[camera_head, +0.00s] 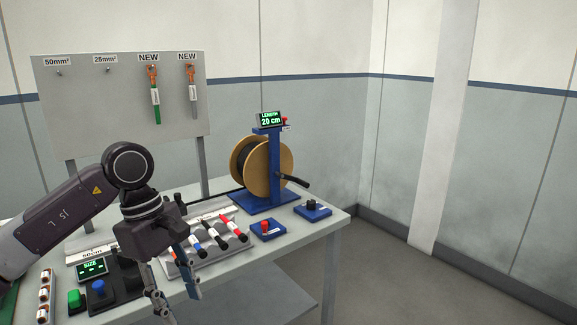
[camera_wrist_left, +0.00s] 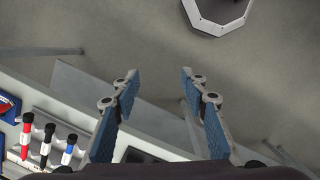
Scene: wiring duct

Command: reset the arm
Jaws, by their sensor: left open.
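My left arm comes in from the left in the head view, and its gripper (camera_head: 176,300) hangs over the table's front edge, fingers pointing down. In the left wrist view the two blue-padded fingers (camera_wrist_left: 160,95) are apart with nothing between them. Below them show the floor and the table's edge. My right gripper is in neither view.
The table (camera_head: 305,235) carries a marker holder (camera_head: 215,259), a cable spool (camera_head: 265,168) on a blue stand, a red-button box (camera_head: 267,229), a black-knob box (camera_head: 312,209) and a size display (camera_head: 91,268). A pegboard (camera_head: 120,95) stands behind. The floor at right is clear.

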